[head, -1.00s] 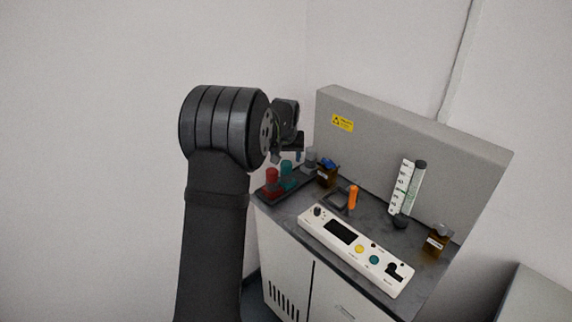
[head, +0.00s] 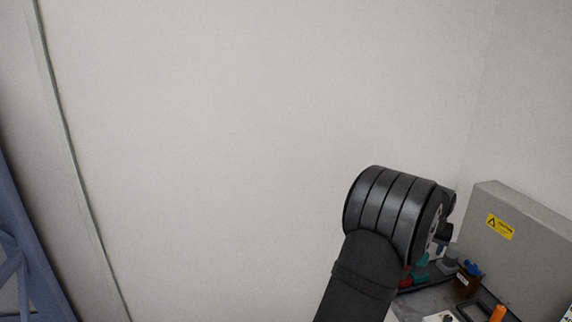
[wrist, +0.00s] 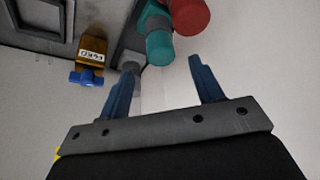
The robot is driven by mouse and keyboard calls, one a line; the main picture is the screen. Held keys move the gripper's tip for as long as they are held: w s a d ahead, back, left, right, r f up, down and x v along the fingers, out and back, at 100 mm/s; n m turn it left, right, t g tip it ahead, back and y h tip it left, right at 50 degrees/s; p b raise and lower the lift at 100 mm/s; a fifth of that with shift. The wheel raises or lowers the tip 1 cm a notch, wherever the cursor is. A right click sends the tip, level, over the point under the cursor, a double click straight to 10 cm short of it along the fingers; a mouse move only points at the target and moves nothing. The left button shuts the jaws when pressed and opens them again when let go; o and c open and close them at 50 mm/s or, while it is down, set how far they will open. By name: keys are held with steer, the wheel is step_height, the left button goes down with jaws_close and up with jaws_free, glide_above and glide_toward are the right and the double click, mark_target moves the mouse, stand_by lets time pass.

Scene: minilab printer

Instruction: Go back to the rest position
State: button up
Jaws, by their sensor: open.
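My gripper (wrist: 160,80) is open in the wrist view, its two blue fingers apart with nothing between them that I can see held. A teal-capped item (wrist: 159,45) and a red one (wrist: 188,16) show beyond the fingertips. In the head view, my dark arm stands at lower right and hides most of the gripper. The amber bottle also shows there (head: 466,281), right of the arm.
The grey bench back panel (head: 540,250) with a yellow warning sign (head: 500,227) stands at right. An orange item (head: 497,313) and a grey-topped item (head: 451,257) are on the bench. A blue frame (head: 25,255) is at far left. Bare wall fills the middle.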

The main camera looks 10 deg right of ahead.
steer(key=x, duration=0.9)
steer(key=shift+r, duration=1.55)
